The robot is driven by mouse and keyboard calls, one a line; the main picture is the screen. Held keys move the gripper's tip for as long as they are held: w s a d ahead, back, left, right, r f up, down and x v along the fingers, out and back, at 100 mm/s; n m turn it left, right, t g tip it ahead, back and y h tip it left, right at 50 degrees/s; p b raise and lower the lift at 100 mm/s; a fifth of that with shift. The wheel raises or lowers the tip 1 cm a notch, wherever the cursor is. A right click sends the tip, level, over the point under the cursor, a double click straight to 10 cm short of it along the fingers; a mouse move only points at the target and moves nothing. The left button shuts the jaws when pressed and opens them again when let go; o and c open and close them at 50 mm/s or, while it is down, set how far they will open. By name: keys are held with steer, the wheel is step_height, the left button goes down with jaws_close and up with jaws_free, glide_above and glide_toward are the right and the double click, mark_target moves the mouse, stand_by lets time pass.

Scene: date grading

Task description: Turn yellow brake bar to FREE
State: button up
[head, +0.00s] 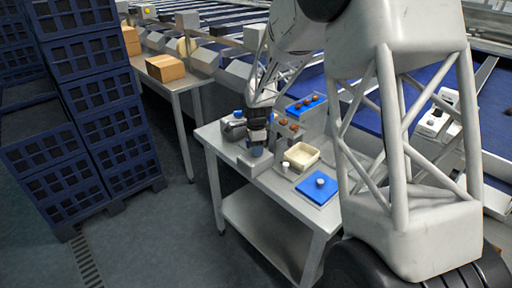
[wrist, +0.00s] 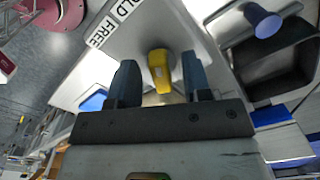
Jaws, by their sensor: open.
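The yellow brake bar (wrist: 160,72) shows in the wrist view on a pale metal housing, between the two dark blue fingers of my gripper (wrist: 158,63). The fingers are open, one on each side of the bar, with a visible gap on both sides. White label plates beside it read FREE (wrist: 99,34) and, partly cut off, "OLD" (wrist: 126,8). I cannot tell which label the bar is set to. In the head view my gripper (head: 257,143) is low over the left end of the metal table; the bar is hidden there.
The metal table (head: 283,197) also bears a blue tray with brown dates (head: 318,98), a cream tray (head: 310,152) and a blue mat (head: 311,194) with a white piece. A blue round-topped knob (wrist: 264,22) stands right of the fingers. Blue crates (head: 120,145) are stacked at left.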

jaws_close()
stand_by(0.5)
steer(key=n, duration=0.6)
steer(key=shift+s+d, duration=0.1)
steer(key=shift+s, duration=0.1)
steer(key=n, duration=0.6)
steer(key=shift+s+d, duration=0.1)
steer(key=shift+d, duration=0.05)
